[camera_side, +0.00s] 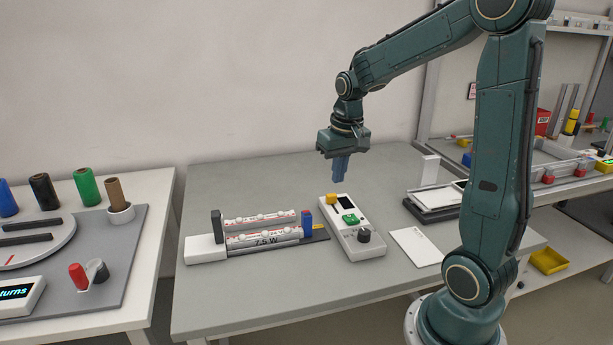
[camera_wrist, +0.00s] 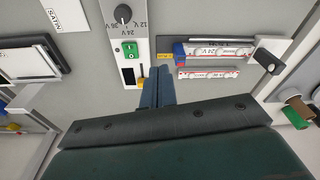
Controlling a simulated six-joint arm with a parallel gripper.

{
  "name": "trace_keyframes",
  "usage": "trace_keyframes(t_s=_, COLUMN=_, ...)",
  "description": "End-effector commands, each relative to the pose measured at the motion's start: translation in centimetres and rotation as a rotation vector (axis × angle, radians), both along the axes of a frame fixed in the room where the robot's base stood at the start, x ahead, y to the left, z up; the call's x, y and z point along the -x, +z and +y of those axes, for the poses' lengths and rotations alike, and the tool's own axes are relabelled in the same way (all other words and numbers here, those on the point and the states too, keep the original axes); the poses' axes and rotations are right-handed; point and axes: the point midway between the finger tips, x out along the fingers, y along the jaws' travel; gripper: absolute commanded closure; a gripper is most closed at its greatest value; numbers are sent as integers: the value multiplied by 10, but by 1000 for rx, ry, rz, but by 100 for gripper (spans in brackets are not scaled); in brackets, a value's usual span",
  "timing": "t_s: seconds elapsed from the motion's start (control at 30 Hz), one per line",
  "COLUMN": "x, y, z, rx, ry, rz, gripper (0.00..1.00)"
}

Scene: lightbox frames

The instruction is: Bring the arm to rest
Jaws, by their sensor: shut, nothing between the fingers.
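My gripper (camera_side: 341,168) hangs pointing down above the grey table (camera_side: 210,305), behind and above the white control box. Its blue fingers are together with nothing between them. They also show in the wrist view (camera_wrist: 157,85), pointing toward the box. My arm reaches across from the right side of the table, bent at the elbow.
The control box (camera_side: 351,243) has a green switch and a dark knob. Left of it is a fixture (camera_side: 207,249) with light strips. A white card (camera_side: 416,246) and a stacked tray (camera_side: 433,214) lie to the right. A table with coloured spools (camera_side: 88,185) stands left.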

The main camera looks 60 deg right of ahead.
Motion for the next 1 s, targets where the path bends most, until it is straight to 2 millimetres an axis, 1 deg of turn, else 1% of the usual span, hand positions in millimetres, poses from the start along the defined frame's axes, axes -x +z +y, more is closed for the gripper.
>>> trace_keyframes(t_s=0.03, x=3, y=9, z=12, rx=11, ry=29, rz=-18, gripper=100)
trace_keyframes(t_s=0.2, x=16, y=31, z=48, rx=34, ry=117, rz=-67, gripper=100)
trace_keyframes(t_s=0.37, x=33, y=47, z=79, rx=54, ry=199, rz=-115, gripper=100)
trace_keyframes(t_s=0.5, x=51, y=58, z=104, rx=70, ry=272, rz=-158, gripper=100)
trace_keyframes(t_s=0.8, x=94, y=70, z=147, rx=94, ry=423, rz=-254, gripper=100)
trace_keyframes(t_s=1.0, x=119, y=70, z=165, rx=102, ry=508, rz=-310, gripper=100)
